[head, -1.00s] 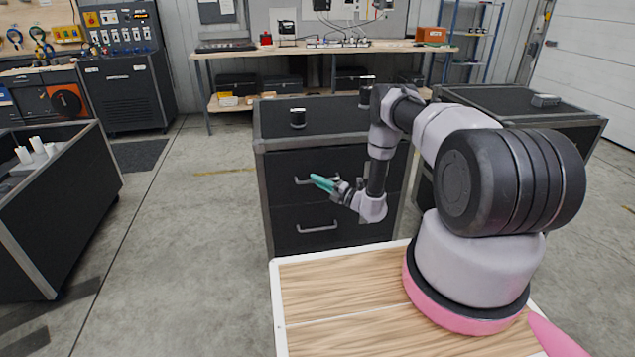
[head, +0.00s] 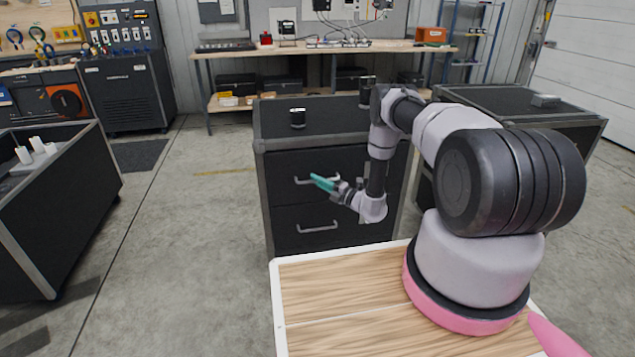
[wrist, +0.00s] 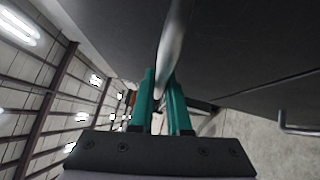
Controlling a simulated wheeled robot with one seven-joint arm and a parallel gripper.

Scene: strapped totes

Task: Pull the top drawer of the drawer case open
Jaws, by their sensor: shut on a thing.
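The drawer case (head: 262,200) is a dark cabinet with grey edges, standing in front of my base. Its top drawer (head: 290,164) has a dark front and looks flush with the case. A silver bar handle (head: 302,181) is on that drawer. My gripper (head: 318,180) has teal fingers and is at this handle. In the wrist view, the handle (wrist: 172,45) runs between the teal fingers (wrist: 159,95), which are shut on it. The fingers and arm hide the right part of the handle in the head view.
The lower drawer's handle (head: 318,228) is below my gripper. Small dark cylinders (head: 297,117) stand on the case top. A second dark case (head: 575,108) is at the right, and an open dark bin (head: 75,185) at the left. Floor between bin and case is clear.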

